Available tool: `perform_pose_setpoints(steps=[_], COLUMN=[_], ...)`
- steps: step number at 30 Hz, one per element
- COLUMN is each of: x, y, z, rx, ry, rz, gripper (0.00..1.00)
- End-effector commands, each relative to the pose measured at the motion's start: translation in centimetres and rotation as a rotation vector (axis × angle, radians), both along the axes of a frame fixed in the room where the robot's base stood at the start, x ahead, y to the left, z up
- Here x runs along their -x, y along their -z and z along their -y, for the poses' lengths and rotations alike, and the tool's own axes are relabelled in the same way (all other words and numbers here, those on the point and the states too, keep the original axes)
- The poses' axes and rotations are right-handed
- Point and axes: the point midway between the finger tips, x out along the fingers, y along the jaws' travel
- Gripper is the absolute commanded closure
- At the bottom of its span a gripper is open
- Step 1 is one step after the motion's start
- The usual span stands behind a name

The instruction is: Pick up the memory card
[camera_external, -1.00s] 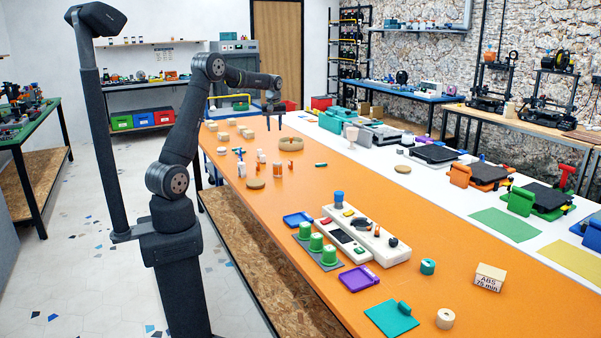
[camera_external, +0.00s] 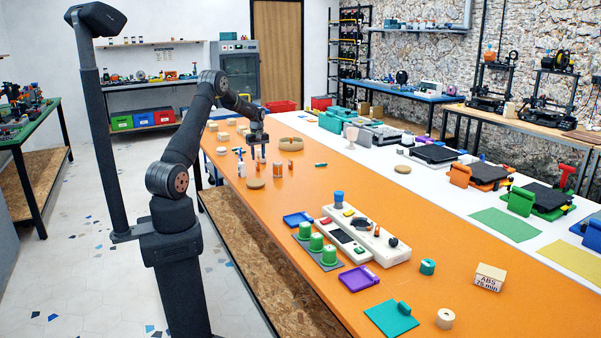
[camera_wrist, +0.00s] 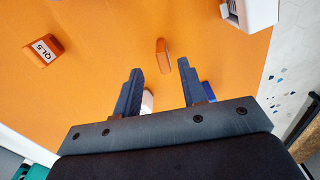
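My gripper (camera_wrist: 160,70) is open, with two dark fingers apart and nothing held between them. In the wrist view a small, thin orange piece (camera_wrist: 163,55) appears in line with the gap, at about the fingertips. An orange block (camera_wrist: 43,49) with a black-on-white label, apparently "QL5", lies to the left. I cannot tell for sure which piece is the memory card. In the external view my gripper (camera_external: 258,151) hangs low over the far left part of the orange table (camera_external: 330,195), among small orange and white items that are too small to make out.
A white object (camera_wrist: 250,12) stands at the upper right of the wrist view. A white piece (camera_wrist: 147,102) and a blue piece (camera_wrist: 209,92) show partly behind the fingers. A round tan tray (camera_external: 291,144) and a tan disc (camera_external: 255,183) are nearby. The table's left edge is close.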

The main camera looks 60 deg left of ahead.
Motion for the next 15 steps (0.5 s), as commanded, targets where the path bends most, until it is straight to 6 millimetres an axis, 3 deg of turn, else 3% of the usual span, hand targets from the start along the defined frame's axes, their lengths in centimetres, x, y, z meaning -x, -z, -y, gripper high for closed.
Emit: perform_pose_setpoints(steps=[8,15], x=[0.1,0.4], y=[1.7,5.2], z=[-0.1,-0.3], rx=[0.001,0.001], ry=[0.000,0.001], rz=[-0.001,-0.001], gripper=[0.62,0.62])
